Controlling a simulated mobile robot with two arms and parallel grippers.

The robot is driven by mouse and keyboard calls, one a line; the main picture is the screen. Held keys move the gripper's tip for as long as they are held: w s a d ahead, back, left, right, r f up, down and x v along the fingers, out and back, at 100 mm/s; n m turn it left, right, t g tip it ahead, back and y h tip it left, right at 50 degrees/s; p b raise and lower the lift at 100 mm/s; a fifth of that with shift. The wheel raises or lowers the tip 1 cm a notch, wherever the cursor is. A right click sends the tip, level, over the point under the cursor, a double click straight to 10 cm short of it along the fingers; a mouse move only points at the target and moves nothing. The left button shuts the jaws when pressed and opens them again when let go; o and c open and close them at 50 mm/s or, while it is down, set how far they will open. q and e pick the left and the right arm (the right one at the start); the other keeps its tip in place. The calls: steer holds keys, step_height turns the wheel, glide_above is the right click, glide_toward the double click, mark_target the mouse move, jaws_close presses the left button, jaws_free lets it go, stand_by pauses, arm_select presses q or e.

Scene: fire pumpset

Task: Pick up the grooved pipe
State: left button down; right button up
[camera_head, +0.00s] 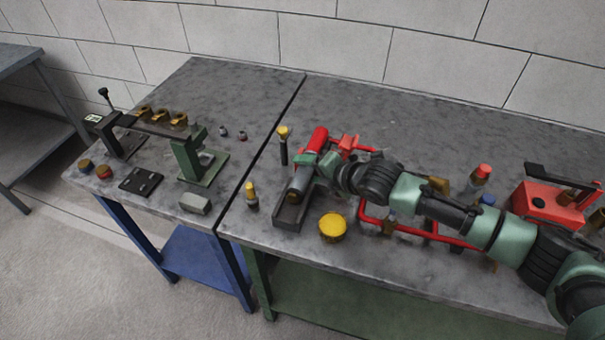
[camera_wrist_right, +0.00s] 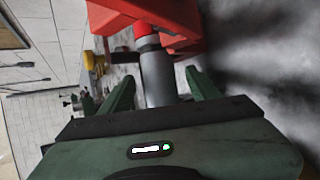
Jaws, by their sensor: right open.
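The grooved pipe (camera_head: 298,183) is a grey cylinder lying lengthwise at a dark grey tray (camera_head: 289,217) near the front of the right table. A red cylinder (camera_head: 318,140) shows at its far end. My right gripper (camera_head: 307,163) is over the pipe and hides part of it. In the right wrist view, the open fingers of my right gripper (camera_wrist_right: 160,78) stand on either side of the grey pipe (camera_wrist_right: 157,80), with visible gaps. A red band shows at the pipe's far end there. I cannot tell how deep the fingers reach. My left gripper is not in view.
A yellow round cap (camera_head: 333,227) stands right of the tray. Red piping (camera_head: 405,232) runs beneath my right arm. A yellow-topped bottle-like item (camera_head: 251,196) stands left of the tray. A green stand (camera_head: 200,160) is on the left table. The back of the right table is clear.

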steer(key=shift+s, duration=0.1)
jaws_close()
stand_by(1.2)
steer(key=shift+r, duration=0.1)
